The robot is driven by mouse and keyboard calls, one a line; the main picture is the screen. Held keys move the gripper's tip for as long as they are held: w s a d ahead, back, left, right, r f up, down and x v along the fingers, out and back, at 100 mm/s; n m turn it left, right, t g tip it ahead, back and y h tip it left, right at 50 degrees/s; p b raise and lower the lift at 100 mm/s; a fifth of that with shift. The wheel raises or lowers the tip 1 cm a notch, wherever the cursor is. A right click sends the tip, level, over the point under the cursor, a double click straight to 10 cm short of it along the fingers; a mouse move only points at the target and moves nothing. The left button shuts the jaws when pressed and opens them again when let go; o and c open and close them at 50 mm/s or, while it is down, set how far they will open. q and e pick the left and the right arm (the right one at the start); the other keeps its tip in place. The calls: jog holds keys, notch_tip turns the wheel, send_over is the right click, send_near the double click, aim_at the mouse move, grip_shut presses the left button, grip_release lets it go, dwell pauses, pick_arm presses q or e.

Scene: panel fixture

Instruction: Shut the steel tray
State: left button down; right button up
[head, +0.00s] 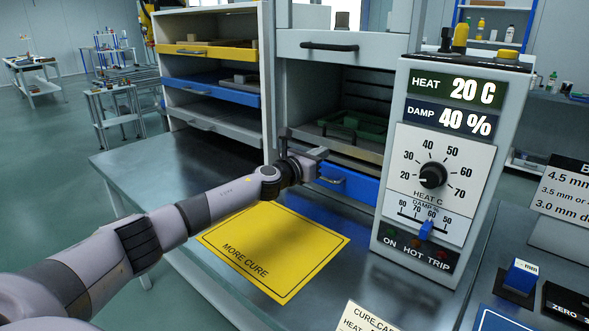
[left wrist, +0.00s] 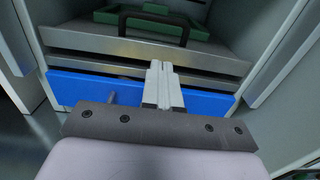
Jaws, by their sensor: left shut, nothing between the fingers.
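A steel tray (head: 357,154) sits in the open bay of the middle cabinet, with a green frame with a dark handle (head: 353,127) on it. In the left wrist view its pale metal front edge (left wrist: 90,43) runs across, above a blue drawer front (left wrist: 75,88). My left gripper (head: 321,153) is shut and empty in front of the tray. In the left wrist view its fingertips (left wrist: 161,66) overlap the metal front; I cannot tell whether they touch it. How far the tray stands out is hard to tell. My right gripper is not in view.
The blue drawer (head: 345,184) is just below the tray. The control panel (head: 442,165) stands close on the right. A left rack holds yellow (head: 208,52), blue (head: 205,88) and grey (head: 215,122) trays. A yellow mat (head: 272,250) lies flat on the bench; the bench left of it is clear.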

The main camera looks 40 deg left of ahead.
pick_arm(q)
jog(key=s, duration=0.8)
jog(key=shift+s+a+f+p, duration=0.2)
jog(key=shift+s+a+p, duration=0.15)
jog(key=shift+a, duration=0.1)
